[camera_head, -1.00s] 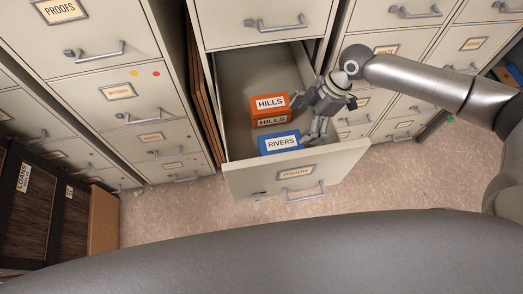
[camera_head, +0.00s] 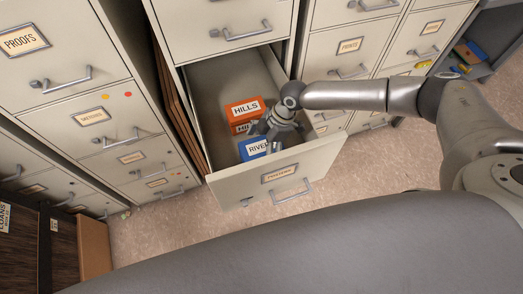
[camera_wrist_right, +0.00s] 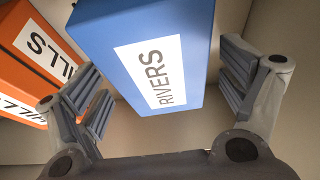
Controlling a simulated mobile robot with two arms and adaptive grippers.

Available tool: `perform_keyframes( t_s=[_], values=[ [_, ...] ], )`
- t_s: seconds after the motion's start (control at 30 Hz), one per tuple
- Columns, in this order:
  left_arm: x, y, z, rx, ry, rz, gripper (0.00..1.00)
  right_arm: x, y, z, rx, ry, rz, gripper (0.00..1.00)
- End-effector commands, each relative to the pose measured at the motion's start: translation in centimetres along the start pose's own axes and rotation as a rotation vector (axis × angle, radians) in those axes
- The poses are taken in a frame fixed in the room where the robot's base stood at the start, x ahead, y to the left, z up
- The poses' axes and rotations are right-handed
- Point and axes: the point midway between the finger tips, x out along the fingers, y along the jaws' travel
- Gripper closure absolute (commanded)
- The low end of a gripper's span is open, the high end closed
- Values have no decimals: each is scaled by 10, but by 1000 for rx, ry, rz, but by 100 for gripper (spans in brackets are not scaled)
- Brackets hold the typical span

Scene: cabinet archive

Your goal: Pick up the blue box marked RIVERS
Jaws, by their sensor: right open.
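The blue box marked RIVERS (camera_head: 252,149) lies in the open drawer (camera_head: 230,189), near its front. In the head view my right gripper (camera_head: 270,128) is over the box and hides its right part. In the right wrist view the blue box (camera_wrist_right: 148,50) shows its RIVERS label between the two spread fingers of my right gripper (camera_wrist_right: 165,85). The gripper is open, with a gap visible on both sides of the box. My left gripper is in neither view.
Orange boxes marked HILLS (camera_head: 243,108) stand just behind the blue box, and one also shows beside the left finger in the right wrist view (camera_wrist_right: 28,60). The drawer walls are close around. Filing cabinets (camera_head: 80,75) stand on both sides.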

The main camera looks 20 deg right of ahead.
Motion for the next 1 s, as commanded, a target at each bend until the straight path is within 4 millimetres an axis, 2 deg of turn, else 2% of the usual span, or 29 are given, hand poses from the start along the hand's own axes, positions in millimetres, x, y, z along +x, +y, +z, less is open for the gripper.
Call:
perform_keyframes(
  t_s=[1.0],
  values=[
    [3,6,-1,0,1,7,66,6,0,2,-1,-1,0,9]
  ],
)
